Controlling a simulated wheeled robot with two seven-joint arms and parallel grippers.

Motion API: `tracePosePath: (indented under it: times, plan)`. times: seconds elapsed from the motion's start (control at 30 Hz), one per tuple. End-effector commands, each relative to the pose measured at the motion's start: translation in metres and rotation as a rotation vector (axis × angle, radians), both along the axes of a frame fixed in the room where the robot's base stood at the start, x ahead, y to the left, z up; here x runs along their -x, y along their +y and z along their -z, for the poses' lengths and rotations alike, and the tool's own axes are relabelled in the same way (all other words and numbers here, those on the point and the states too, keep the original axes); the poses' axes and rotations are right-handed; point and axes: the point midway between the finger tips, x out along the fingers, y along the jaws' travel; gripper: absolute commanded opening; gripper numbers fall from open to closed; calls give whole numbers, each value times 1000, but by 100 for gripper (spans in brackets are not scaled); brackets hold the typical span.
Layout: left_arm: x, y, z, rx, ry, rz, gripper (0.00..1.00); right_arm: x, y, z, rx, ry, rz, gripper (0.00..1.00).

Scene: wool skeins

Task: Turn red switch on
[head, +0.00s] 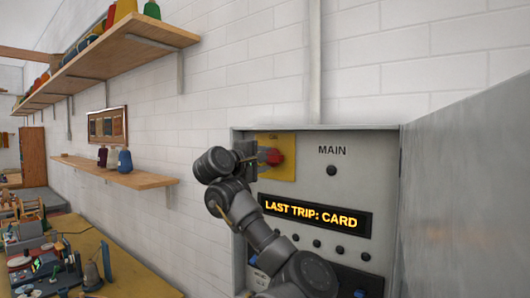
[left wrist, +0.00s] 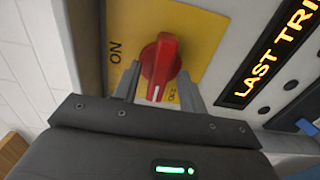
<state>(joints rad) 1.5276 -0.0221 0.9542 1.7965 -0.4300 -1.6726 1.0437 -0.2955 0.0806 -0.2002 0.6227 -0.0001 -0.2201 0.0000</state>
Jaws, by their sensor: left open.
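The red switch (head: 273,157) is a rotary knob on a yellow plate (head: 287,172) in the grey wall panel. In the left wrist view the red knob (left wrist: 161,60) has a white mark at its near end, beside a small label that seems to read OFF. The ON label (left wrist: 116,52) is to the left on the yellow plate. My left gripper (head: 252,160) is at the knob. In the left wrist view its open fingers (left wrist: 158,84) stand on either side of the knob's near end; I cannot tell whether they touch it. My right gripper is not in view.
A lit display (head: 315,213) reads "LAST TRIP: CARD", with several dark buttons below. A grey side panel (head: 465,190) stands close on the right. Wooden shelves (head: 115,172) and a cluttered table (head: 115,277) are at left.

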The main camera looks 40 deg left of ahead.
Motion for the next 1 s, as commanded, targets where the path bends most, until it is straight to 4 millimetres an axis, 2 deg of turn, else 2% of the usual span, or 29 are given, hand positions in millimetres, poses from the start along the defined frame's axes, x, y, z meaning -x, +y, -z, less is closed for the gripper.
tracePosePath:
  times: [0.13,0.4,0.73,1.0]
  plan:
    - [-8,1,0,0,-1,0,42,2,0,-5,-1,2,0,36]
    - [-9,1,1,0,-1,0,42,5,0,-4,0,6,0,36]
    - [-8,1,1,0,0,0,0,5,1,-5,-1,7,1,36]
    - [-8,1,3,-26,3,0,0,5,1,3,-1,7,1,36]
